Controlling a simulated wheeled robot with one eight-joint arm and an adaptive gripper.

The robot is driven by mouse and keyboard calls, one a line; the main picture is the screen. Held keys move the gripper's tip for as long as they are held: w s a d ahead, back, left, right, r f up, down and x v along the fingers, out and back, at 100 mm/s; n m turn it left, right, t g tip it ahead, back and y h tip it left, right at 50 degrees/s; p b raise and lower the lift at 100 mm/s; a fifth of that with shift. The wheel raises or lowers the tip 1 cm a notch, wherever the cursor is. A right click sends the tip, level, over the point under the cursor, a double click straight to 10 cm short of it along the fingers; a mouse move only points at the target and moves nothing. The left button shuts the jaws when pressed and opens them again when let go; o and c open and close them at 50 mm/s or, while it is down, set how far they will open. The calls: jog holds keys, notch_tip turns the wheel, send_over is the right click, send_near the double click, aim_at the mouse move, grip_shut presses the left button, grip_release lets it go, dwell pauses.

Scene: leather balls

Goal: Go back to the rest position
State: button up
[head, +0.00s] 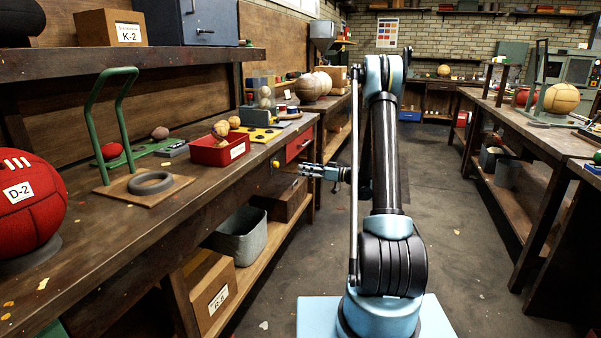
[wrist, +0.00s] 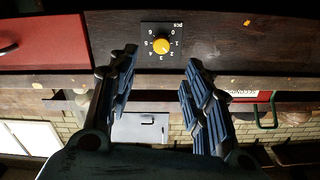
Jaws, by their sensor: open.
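My gripper (head: 303,169) is at the front edge of the left workbench, pointing left toward it. In the wrist view my gripper (wrist: 162,62) shows two spread fingers with nothing between them. Beyond the fingertips is a black dial plate with a yellow knob (wrist: 161,45) and numbers around it, on the dark bench front. The yellow knob also shows in the head view (head: 276,164), just left of the fingertips. The fingers appear apart from the knob. My arm stands upright in the aisle, its upper part bent over toward the bench.
A red drawer (head: 299,147) is beside the dial. A red bin (head: 219,150), a green-handled stand (head: 112,122) and a red ball (head: 28,198) are on the left bench. Boxes stand on its lower shelf. Another bench (head: 530,142) lines the right; the aisle floor (head: 450,240) is clear.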

dwell(0.3)
jog(key=s+d+r+m+g+h, duration=0.1)
jog(key=s+r+m+g+h, duration=0.2)
jog(key=s, duration=0.8)
jog(key=s+d+r+m+h, duration=0.15)
jog(key=s+r+h, duration=0.35)
jog(key=s, duration=0.6)
jog(key=s+d+f+m+h, duration=0.2)
jog(key=s+d+h, duration=0.1)
jog(key=s, duration=0.6)
jog(key=s+d+f+m+h, duration=0.2)
jog(key=s+d, duration=0.4)
jog(key=s, duration=0.3)
jog(key=s+d+f+m+g+h, duration=0.1)
jog(key=s+d+f+m+h, duration=0.1)
jog(key=s, duration=0.7)
jog(key=d+f+h, duration=0.1)
jog(key=d+h, duration=0.1)
jog(key=shift+d+f+m, duration=0.15)
jog(key=shift+d+m, duration=0.2)
jog(key=shift+d, duration=0.05)
